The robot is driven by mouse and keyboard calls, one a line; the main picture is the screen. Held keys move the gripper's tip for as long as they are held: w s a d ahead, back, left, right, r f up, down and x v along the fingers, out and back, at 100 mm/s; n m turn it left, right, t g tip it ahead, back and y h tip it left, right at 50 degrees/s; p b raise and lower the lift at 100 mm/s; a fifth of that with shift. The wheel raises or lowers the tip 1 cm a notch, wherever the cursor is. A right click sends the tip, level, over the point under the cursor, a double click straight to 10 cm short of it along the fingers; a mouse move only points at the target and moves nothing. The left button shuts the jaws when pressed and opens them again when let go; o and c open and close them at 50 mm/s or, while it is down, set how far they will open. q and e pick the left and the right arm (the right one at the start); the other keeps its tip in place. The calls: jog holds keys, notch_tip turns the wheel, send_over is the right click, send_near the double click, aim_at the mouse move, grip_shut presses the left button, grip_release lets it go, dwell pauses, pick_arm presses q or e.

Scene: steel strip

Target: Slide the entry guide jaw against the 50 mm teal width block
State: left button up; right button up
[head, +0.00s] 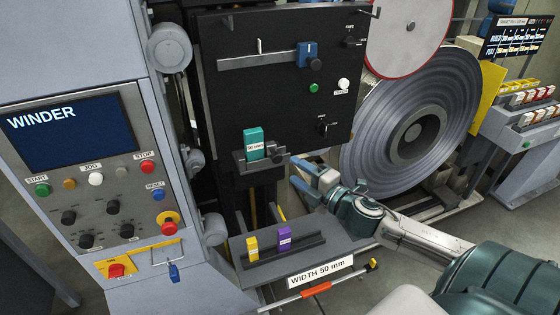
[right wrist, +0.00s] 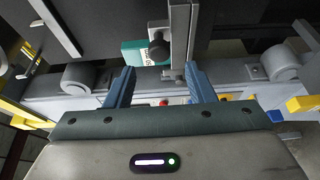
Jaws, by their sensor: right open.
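The teal width block (head: 253,143), marked 50 mm, stands upright on the grey entry guide (head: 250,166). The guide jaw with its dark knob (head: 277,153) is just right of the block; I cannot tell whether they touch. My right gripper (head: 301,176) is open and empty, to the right of the jaw and a little lower. In the right wrist view the open fingers (right wrist: 160,86) point toward the guide. The teal block (right wrist: 132,56) and round knob (right wrist: 158,50) show beyond them, with the upright grey jaw plate (right wrist: 181,40) right of the knob. My left gripper is out of view.
Below the guide, a tray (head: 300,252) labelled WIDTH 50 mm holds a yellow block (head: 252,247) and a purple block (head: 284,238). The black panel (head: 275,105) stands above. The large steel coil (head: 415,125) is behind my right arm. The winder console (head: 90,170) is at left.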

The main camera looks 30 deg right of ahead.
aim_at(279, 160)
jog(key=shift+w+a, duration=0.2)
jog(key=shift+w, duration=0.95)
jog(key=shift+w+a, duration=0.2)
jog(key=shift+w, duration=0.9)
jog(key=shift+w+a, duration=0.2)
jog(key=shift+w, duration=0.95)
